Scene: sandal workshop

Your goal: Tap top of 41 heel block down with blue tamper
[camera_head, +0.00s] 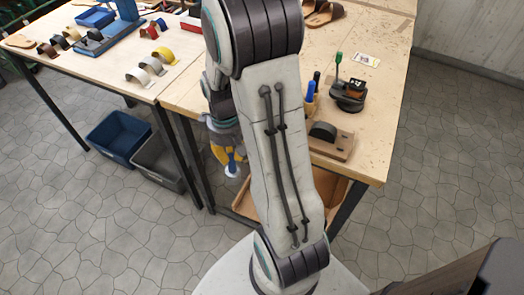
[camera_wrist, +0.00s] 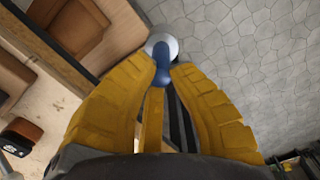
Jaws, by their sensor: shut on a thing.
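My gripper (camera_wrist: 162,72), with yellow fingers, is shut on the blue tamper (camera_wrist: 161,57), whose pale round foot points away from the palm. The gripper (camera_head: 225,152) also shows in the head view, beside the bench's front edge and lower than its top, partly behind my arm. The tamper's pale foot (camera_head: 232,170) hangs over the floor there. A dark block with a white label (camera_head: 356,84) sits on a round black stand (camera_head: 347,97) on the right bench; its number is too small to read. A labelled block (camera_wrist: 23,130) shows at the wrist view's left edge. Gripper and block are well apart.
A wooden board with a dark rounded piece (camera_head: 331,143) lies near the right bench's front corner. Blue and dark upright tools (camera_head: 311,90) stand by the stand. A green-topped lever (camera_head: 339,58) rises beside the block. Blue (camera_head: 119,136) and grey (camera_head: 160,162) bins sit on the floor.

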